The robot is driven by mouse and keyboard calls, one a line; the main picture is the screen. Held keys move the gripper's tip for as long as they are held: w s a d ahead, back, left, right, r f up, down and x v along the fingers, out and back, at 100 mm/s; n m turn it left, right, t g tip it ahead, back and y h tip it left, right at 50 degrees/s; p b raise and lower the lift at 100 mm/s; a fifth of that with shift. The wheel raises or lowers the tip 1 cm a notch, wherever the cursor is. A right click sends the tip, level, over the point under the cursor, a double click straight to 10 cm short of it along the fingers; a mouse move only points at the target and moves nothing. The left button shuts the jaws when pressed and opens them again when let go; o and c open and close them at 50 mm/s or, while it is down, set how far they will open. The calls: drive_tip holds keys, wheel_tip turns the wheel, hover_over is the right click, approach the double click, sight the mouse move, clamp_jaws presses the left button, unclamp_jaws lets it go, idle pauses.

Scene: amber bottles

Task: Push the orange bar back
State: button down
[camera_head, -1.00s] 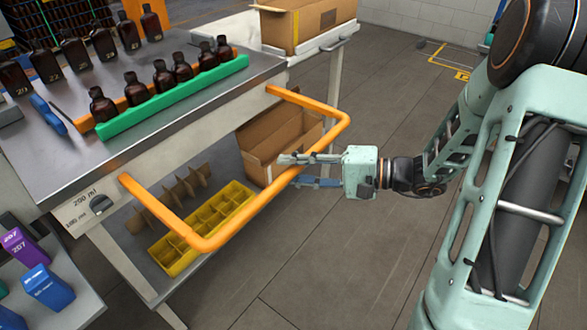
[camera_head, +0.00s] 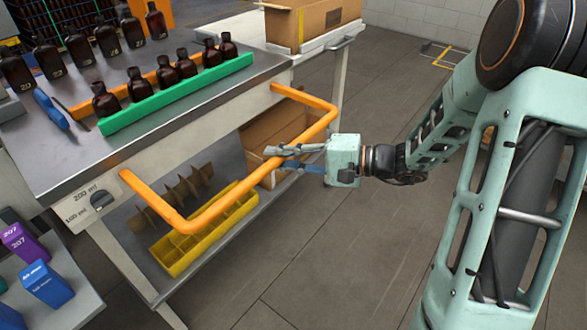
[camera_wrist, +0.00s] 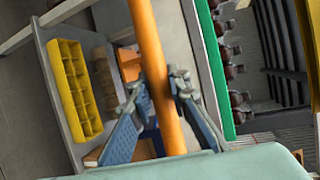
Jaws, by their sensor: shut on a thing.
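The orange bar (camera_head: 218,207) is a U-shaped handle sticking out from the front of the metal bench (camera_head: 147,133). Its two ends meet the bench front, and its long side runs parallel to the bench edge. My gripper (camera_head: 280,157) is shut on the long side of the bar, nearer its right end. In the wrist view the bar (camera_wrist: 150,50) passes between the two fingers of my gripper (camera_wrist: 158,105), one on each side. The fingers hide a short piece of the bar.
Brown bottles (camera_head: 166,74) stand in a row between an orange rail and a green rail (camera_head: 178,93) on the bench. Below are a yellow divided crate (camera_head: 232,218) and a cardboard box (camera_head: 252,135). A side shelf with boxes (camera_head: 46,285) stands lower left.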

drive_tip(key=w+a+b, duration=0.5)
drive_tip(key=w+a, duration=0.6)
drive_tip(key=a, duration=0.3)
drive_tip(key=shift+r+b, duration=0.15)
drive_tip(key=shift+b, duration=0.2)
drive_tip(key=shift+r, duration=0.1)
drive_tip(key=c, duration=1.9)
unclamp_jaws()
drive_tip(key=shift+a, duration=0.1)
drive_tip(key=shift+o, duration=0.4)
drive_tip(key=shift+f, duration=0.2)
drive_tip(key=v, duration=1.2)
